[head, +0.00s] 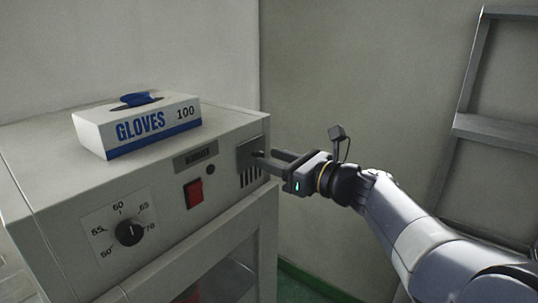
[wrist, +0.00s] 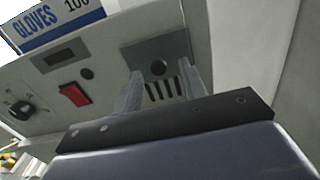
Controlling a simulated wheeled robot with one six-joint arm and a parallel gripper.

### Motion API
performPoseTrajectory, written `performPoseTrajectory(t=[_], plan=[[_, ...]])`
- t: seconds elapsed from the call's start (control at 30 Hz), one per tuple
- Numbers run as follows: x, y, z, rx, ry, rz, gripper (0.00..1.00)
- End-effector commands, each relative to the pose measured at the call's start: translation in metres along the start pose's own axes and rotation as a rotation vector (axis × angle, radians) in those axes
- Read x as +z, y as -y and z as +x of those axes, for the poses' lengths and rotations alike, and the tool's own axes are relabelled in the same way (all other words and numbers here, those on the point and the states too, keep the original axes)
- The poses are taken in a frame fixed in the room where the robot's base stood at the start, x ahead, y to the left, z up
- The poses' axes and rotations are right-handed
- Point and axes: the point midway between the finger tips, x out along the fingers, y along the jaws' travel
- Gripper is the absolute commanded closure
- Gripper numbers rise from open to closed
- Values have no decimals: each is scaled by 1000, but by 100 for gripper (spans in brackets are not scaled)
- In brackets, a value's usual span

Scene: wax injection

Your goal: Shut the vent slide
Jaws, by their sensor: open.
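The vent slide is a grey plate (head: 246,152) at the right end of the machine's front panel. In the wrist view the slide (wrist: 150,50) has a dark round knob (wrist: 158,67). Several dark vent slots (head: 250,177) show uncovered below the plate; they also show in the wrist view (wrist: 164,89). My gripper (head: 264,157) is open in front of the slide, and its fingers (wrist: 160,78) stand to either side of the knob in the wrist view. I cannot tell whether they touch it. In the head view the fingers hide the knob.
A glove box (head: 140,124) lies on top of the machine. A red switch (head: 193,193) and a dial (head: 130,231) are on the panel left of the slide. A grey wall stands behind, and a ladder-like frame (head: 490,129) stands at the right.

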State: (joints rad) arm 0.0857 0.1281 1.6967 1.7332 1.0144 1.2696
Motion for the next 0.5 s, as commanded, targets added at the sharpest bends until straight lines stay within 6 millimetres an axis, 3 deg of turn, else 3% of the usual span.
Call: performPoseTrajectory(t=[0.2,0.5], plan=[[0,0,16,1,0,1,60],[0,0,16,-1,0,0,61]])
